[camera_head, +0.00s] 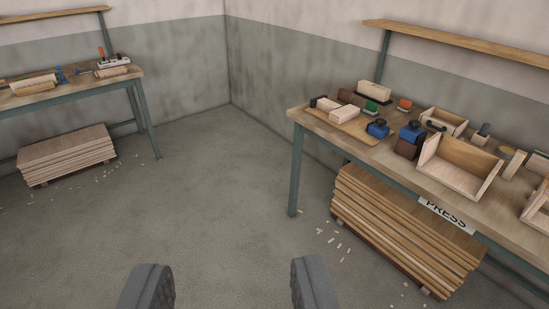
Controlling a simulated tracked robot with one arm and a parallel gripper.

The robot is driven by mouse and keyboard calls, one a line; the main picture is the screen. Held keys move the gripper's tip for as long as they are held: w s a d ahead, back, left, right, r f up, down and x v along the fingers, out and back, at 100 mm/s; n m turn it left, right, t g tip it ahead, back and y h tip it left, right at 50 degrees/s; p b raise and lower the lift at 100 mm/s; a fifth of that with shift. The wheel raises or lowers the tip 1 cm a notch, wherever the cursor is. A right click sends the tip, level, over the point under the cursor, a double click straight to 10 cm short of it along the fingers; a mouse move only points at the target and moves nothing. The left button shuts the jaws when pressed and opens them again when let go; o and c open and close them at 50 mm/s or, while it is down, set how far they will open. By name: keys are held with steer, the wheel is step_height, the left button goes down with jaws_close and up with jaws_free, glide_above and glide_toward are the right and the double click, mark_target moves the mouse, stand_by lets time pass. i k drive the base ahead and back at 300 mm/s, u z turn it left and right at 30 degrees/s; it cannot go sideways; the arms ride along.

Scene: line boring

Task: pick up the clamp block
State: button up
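My gripper (230,284) is at the bottom of the view. Its two dark grey fingers stand wide apart, open and empty, over the floor and away from both benches. I cannot tell which piece is the clamp block. Several small blocks are on the right bench (455,184). A pale wood block (344,114) lies on a wooden board (352,128) there. Two blue pieces, one at the board's edge (378,129) and one farther right (412,132), are near a brown block (405,149). A green-topped block (370,107) and an orange piece (404,104) are behind.
Open wooden boxes, one large (461,169), crowd the right bench. A PRESS sign (446,215) hangs on its front edge, above stacked planks (400,232). A left bench (90,82) holds other pieces, above another stack (66,157). The floor (220,180) between is mostly clear.

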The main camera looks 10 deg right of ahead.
mark_target(345, 96)
steer(key=z, duration=0.2)
steer(key=i, duration=4.3)
steer(key=z, duration=0.05)
